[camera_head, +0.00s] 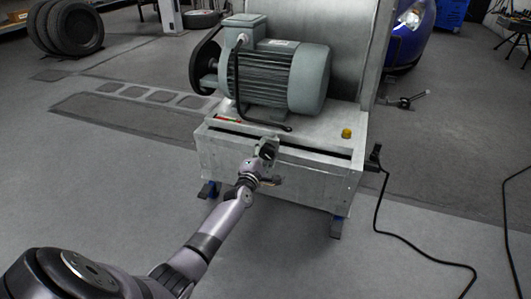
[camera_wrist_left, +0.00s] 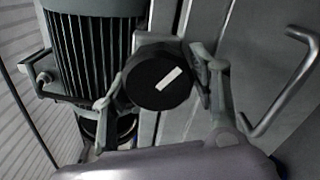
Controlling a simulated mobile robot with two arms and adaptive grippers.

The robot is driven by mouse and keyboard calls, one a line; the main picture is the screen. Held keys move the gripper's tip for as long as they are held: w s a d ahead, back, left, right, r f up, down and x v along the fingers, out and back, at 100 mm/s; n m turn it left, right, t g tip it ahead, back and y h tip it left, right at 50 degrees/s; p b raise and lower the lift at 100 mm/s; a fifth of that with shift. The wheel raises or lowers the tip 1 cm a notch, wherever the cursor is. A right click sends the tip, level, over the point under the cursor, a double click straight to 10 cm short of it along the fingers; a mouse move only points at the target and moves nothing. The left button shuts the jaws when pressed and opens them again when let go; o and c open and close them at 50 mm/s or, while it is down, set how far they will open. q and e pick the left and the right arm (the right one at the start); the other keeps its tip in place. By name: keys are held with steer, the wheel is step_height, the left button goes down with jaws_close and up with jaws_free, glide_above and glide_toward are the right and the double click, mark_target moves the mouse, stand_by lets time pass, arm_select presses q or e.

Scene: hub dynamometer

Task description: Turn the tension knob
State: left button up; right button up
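The tension knob (camera_wrist_left: 160,78) is a round black knob with a white line across its face, tilted in the left wrist view. In the head view it is small and dark at the front of the grey machine base, mostly mixed with my gripper. My left gripper (camera_head: 267,148) reaches it at the base's front top edge. In the left wrist view the fingers (camera_wrist_left: 162,85) stand on both sides of the knob, with no clear gap between pads and knob. My right gripper is in neither view.
A grey-green motor (camera_head: 285,75) stands on the machine base (camera_head: 222,150) behind the knob. A yellow knob (camera_head: 346,133) sits on its right. A bent metal handle (camera_wrist_left: 290,82) is close to my right-hand finger. A black cable (camera_head: 377,205) lies on the floor at right.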

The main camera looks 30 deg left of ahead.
arm_select(q)
steer(key=o, duration=0.3)
steer(key=shift+s+d+f, duration=0.1)
steer(key=shift+s+d, duration=0.1)
steer(key=shift+s, duration=0.35)
steer(key=v, duration=1.1)
